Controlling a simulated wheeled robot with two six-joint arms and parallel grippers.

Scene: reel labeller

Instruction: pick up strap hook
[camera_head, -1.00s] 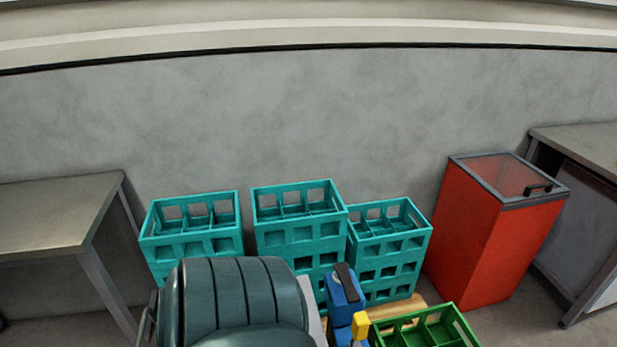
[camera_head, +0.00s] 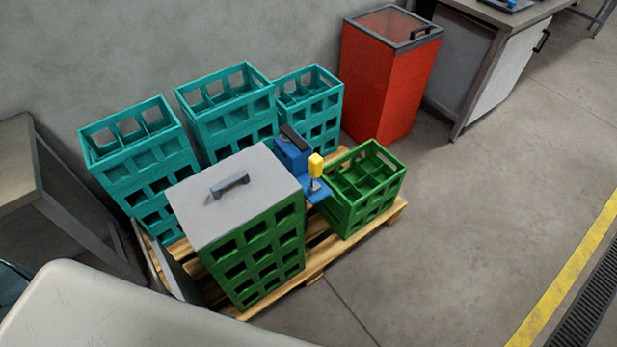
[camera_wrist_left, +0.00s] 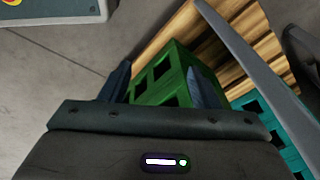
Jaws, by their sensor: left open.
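I cannot make out a strap hook with certainty in either view. A blue device (camera_head: 293,157) with a black top and a yellow-tipped post (camera_head: 316,166) stands on the pallet between the crates. In the left wrist view my left gripper (camera_wrist_left: 158,88) is open, with its dark fingers apart. A green crate (camera_wrist_left: 165,75) shows between and beyond the fingers; I cannot tell whether they touch it. My left gripper does not show in the head view. My right gripper is in neither view.
A tall green crate stack (camera_head: 255,262) under a grey lid (camera_head: 235,200) and an open green crate (camera_head: 365,188) stand on a wooden pallet (camera_head: 392,215). Teal crates (camera_head: 226,108) line the wall. A red bin (camera_head: 380,85) stands behind. The floor at right is clear.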

